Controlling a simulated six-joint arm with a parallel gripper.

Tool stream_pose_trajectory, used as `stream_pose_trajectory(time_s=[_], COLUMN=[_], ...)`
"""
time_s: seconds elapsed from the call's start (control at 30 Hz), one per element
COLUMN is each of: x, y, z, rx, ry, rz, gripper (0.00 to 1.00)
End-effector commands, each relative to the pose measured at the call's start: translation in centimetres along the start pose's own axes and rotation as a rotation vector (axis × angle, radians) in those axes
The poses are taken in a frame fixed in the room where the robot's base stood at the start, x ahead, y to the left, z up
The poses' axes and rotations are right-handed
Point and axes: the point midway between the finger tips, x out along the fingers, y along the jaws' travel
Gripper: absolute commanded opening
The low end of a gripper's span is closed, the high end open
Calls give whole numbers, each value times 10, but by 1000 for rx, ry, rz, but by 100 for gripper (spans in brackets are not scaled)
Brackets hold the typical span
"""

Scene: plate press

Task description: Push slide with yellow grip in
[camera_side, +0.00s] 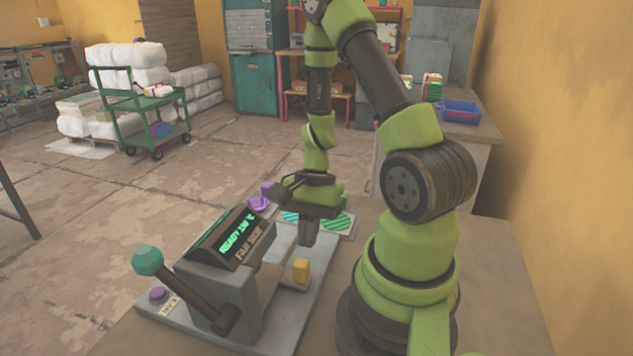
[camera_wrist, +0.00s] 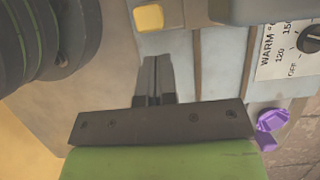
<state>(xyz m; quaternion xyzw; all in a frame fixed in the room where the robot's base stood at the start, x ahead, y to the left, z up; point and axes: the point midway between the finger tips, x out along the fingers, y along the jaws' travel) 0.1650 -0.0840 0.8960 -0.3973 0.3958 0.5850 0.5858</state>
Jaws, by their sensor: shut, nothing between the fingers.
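The yellow grip (camera_side: 301,270) stands at the near right side of the grey press (camera_side: 245,275), on a pale piece that looks like the slide (camera_side: 291,284). How far out the slide is cannot be told. In the wrist view the yellow grip (camera_wrist: 148,17) shows at the top edge, ahead of my fingertips. My gripper (camera_side: 307,240) is shut and empty, pointing down above the grey base plate behind the yellow grip. Its closed fingers (camera_wrist: 155,62) show in the wrist view, apart from the grip.
The press has a display reading READY (camera_side: 238,237) and a lever with a teal knob (camera_side: 147,260). A purple button (camera_side: 158,294) sits at the front left. Striped teal pads (camera_side: 337,221) and a purple part (camera_side: 258,203) lie behind. A WARM dial (camera_wrist: 311,39) shows at right.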

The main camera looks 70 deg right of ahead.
Motion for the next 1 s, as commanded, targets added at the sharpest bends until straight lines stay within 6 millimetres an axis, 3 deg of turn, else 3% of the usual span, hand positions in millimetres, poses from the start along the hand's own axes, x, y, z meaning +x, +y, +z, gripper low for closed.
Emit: stream_pose_trajectory(time_s=[0.1,0.5,0.87,1.0], x=[-10,-88,-106,-117], y=[-1,-1,0,-8], z=[-16,-14,-13,2], rx=[1,2,-4,-95], ry=[6,7,5,58], rz=[-6,-4,1,-14], gripper=[0,0,0,0])
